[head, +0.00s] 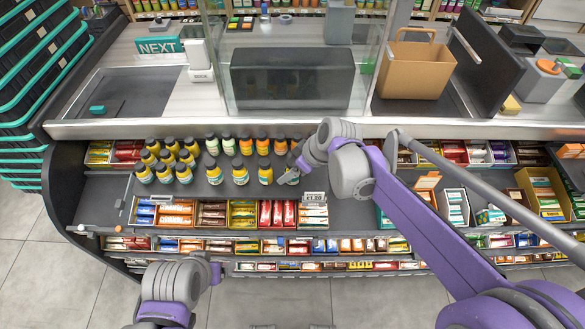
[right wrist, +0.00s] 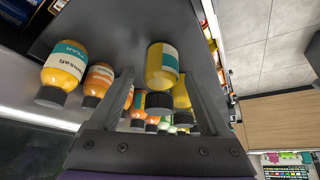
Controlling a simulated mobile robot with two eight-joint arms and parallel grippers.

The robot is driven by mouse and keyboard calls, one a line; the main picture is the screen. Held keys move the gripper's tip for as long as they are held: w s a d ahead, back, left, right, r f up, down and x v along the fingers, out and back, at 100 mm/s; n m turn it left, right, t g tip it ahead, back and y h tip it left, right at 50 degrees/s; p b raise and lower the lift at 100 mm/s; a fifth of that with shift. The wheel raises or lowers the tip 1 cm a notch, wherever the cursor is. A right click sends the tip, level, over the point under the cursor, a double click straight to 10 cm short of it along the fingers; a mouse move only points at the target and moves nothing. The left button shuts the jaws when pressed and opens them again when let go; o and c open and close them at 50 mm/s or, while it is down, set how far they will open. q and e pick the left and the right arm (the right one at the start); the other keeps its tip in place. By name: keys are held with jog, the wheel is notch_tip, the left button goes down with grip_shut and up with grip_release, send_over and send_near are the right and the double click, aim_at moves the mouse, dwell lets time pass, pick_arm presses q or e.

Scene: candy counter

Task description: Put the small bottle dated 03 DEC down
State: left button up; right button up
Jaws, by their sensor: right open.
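A small yellow bottle with a teal-and-white label and black cap (right wrist: 163,66) stands on the dark shelf, which appears upside down in the right wrist view. In the head view it seems to be the front bottle (head: 265,175) at the right end of the group. My right gripper (right wrist: 157,76) is open, its two fingers on either side of this bottle with gaps showing. In the head view the right gripper (head: 289,177) is just right of the bottle, partly hidden by my wrist. No date is readable.
Several yellow and orange bottles (head: 185,172) stand close by on the shelf (head: 100,200). An orange bottle (right wrist: 64,68) is near the fingers. Candy boxes (head: 242,215) line the front edge. Bare shelf lies left of the bottles. A paper bag (head: 415,70) stands on the counter.

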jog(key=p+v, duration=0.1)
jog(key=v, duration=1.1)
jog(key=shift+r, duration=0.15)
jog(key=s+d+f+m+h, duration=0.1)
jog(key=s+d+f+m, duration=0.2)
jog(key=s, duration=0.3)
jog(key=s+d+f+m+t+h, duration=0.1)
jog(key=s+d+f+m+h, duration=0.1)
jog(key=s+d+f+m, duration=0.2)
jog(key=s+d+f+m+h, duration=0.2)
jog(key=s+d+f+m, duration=0.2)
jog(key=s, duration=0.6)
jog(key=shift+s+d+f+t, duration=0.25)
jog(key=shift+d+f+t, duration=0.05)
jog(key=shift+d+f, duration=0.6)
jog(key=shift+r, duration=0.1)
jog(key=r+p, duration=0.2)
jog(key=w+r+p, duration=0.1)
jog(key=r+p, duration=0.2)
